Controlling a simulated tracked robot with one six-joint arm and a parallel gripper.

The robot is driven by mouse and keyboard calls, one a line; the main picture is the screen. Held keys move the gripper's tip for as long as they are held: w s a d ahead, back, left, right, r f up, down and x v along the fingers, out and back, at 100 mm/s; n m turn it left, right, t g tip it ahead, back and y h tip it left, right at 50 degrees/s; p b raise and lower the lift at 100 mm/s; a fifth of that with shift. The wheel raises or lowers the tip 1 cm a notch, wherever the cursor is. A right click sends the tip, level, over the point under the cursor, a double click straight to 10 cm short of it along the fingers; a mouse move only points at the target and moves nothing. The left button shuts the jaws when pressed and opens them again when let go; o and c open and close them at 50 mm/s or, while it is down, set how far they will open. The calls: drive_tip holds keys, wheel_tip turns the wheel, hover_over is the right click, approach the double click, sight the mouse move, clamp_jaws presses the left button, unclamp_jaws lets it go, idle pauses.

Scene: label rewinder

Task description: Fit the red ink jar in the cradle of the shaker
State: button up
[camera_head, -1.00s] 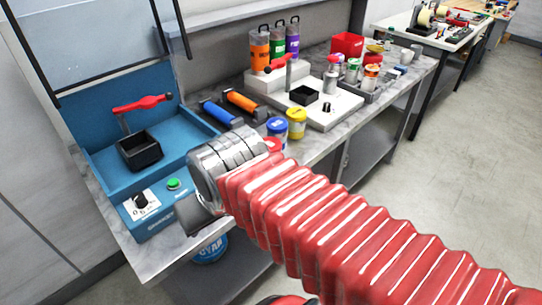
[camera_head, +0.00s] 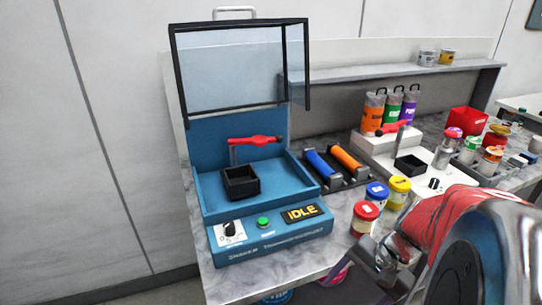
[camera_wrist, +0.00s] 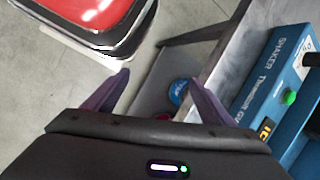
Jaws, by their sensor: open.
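The blue shaker (camera_head: 270,248) stands on the left of the bench with its clear lid (camera_head: 240,68) raised. Its cradle (camera_head: 241,183) is a black, square, open-topped box that looks empty. A red clamp handle (camera_head: 256,141) sits behind and above the cradle. The red ink jar (camera_head: 365,217) stands upright near the bench's front edge, right of the shaker. My gripper (camera_head: 380,268) is in front of the bench edge, below and apart from the jar. In the wrist view my gripper (camera_wrist: 152,78) has its fingers spread, with nothing between them. The shaker's corner (camera_wrist: 275,88) shows there at right.
A blue-lidded jar (camera_head: 377,190) and a yellow jar (camera_head: 399,189) stand close behind the red one. Blue and orange rollers (camera_head: 338,165) lie in a dark tray between the shaker and a white station (camera_head: 430,180). Tins (camera_wrist: 178,92) sit below the bench top.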

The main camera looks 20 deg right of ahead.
drive_tip(key=d+f+m+t+y, duration=0.3)
drive_tip(key=m, duration=0.3)
drive_tip(key=m+t+h, duration=0.3)
drive_tip(key=m+t, duration=1)
drive_tip(key=m, duration=0.2)
approach(367, 212)
drive_tip(key=s+d, duration=0.2)
drive_tip(key=s, duration=0.1)
drive_tip(key=shift+w+d+f, duration=0.1)
drive_tip(key=shift+d+f, duration=0.05)
drive_tip(key=shift+f, duration=0.2)
drive_tip(key=shift+x, duration=4.3)
drive_tip(key=shift+w+f, duration=0.1)
drive_tip(key=shift+f, duration=0.05)
drive_tip(key=shift+a+x, duration=0.15)
drive_tip(key=shift+x, duration=1.1)
drive_tip(key=shift+a+x, duration=0.15)
drive_tip(key=shift+x, duration=1.1)
